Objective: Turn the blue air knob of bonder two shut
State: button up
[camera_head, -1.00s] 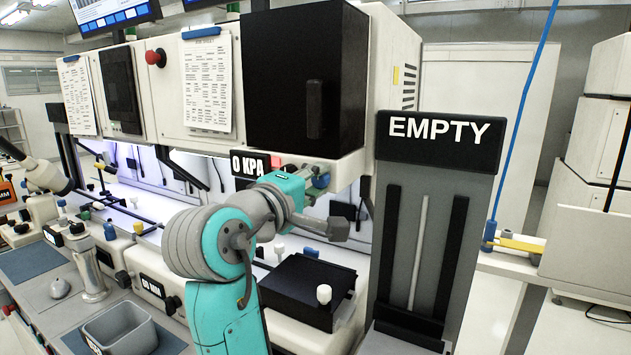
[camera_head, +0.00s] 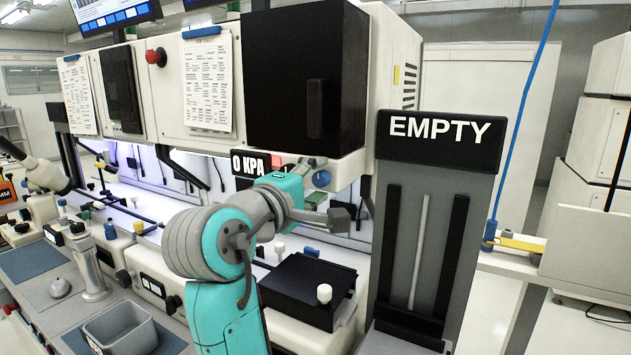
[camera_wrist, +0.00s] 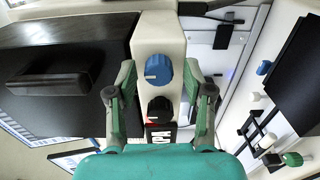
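The blue knob (camera_wrist: 158,71) is on the pale front of a bonder, with a white mark pointing left in the wrist view. It also shows in the head view (camera_head: 320,179), under the black box, to the right of a display (camera_head: 249,164) reading 0 KPA. My gripper (camera_wrist: 160,68) is open, with one green finger on each side of the knob and a visible gap on both sides. Its depth relative to the knob is hard to tell. A black knob (camera_wrist: 159,107) with a red mark sits between the blue knob and the display, also between the fingers.
A dark box with a handle (camera_head: 313,110) stands above the knob. A grey rack with an EMPTY sign (camera_head: 440,140) stands close on the right. Below are a black plate (camera_head: 300,280) and a white-topped knob (camera_head: 323,293). A grey bin (camera_head: 120,330) is at lower left.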

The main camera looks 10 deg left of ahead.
jog(key=v, duration=1.2)
jog(key=shift+s, duration=0.1)
